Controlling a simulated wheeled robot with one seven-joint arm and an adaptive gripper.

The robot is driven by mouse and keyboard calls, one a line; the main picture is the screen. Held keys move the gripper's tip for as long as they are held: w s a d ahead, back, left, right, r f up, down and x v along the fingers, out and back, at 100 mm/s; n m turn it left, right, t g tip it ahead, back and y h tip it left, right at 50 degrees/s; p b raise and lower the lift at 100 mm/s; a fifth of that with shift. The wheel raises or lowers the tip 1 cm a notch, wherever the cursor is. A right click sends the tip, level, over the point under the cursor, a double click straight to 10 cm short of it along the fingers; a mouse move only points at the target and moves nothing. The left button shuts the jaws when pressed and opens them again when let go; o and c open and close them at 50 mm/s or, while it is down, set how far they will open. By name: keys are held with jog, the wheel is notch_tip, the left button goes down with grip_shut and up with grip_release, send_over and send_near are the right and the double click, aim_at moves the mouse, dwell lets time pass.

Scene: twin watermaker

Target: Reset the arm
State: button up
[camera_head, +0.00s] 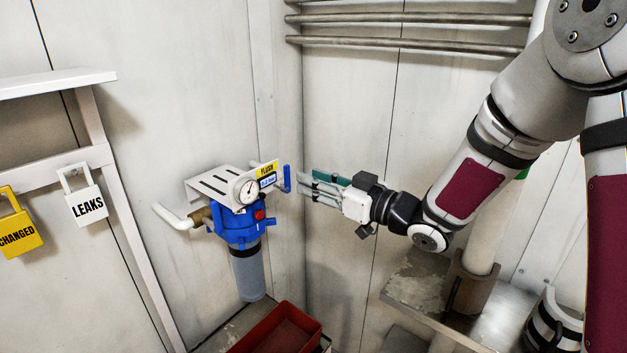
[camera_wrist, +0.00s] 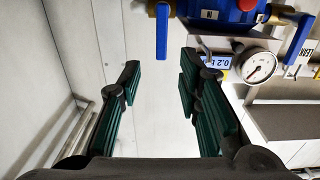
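My gripper (camera_head: 308,187) is at the end of my arm, which reaches in from the right of the head view. Its fingers point left toward the blue valve handle (camera_head: 286,179) of the filter unit, with a small gap between them. In the wrist view the two dark green fingers of my gripper (camera_wrist: 160,72) stand apart with nothing between them. The blue handle also shows there (camera_wrist: 162,31), beyond the fingertips at the top. The blue filter housing (camera_head: 240,231) has a round gauge (camera_head: 246,190), also in the wrist view (camera_wrist: 259,66).
A red tray (camera_head: 278,332) lies below the filter. A white frame at left carries a white LEAKS tag (camera_head: 87,206) and a yellow CHANGED tag (camera_head: 19,229). Metal pipes (camera_head: 410,18) run along the back wall. A grey ledge (camera_head: 420,283) is below my arm.

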jog(key=s+d+r+m+t+h, duration=0.1)
jog(key=s+d+r+m+h, duration=0.2)
jog(key=d+h, duration=0.45)
jog(key=s+d+r+m+h, duration=0.25)
jog(key=d+h, duration=0.35)
jog(key=d, duration=0.3)
jog(key=s+d+f+m+g, duration=0.1)
jog(key=s+f+m+g, duration=0.1)
jog(key=s, duration=1.1)
jog(key=s+d+f+m+g, duration=0.1)
jog(key=s+m+g, duration=0.2)
jog(key=s, duration=1.1)
jog(key=shift+d+f+g+h, duration=0.2)
jog(key=shift+f+g+h, duration=0.2)
jog(key=shift+g, duration=0.7)
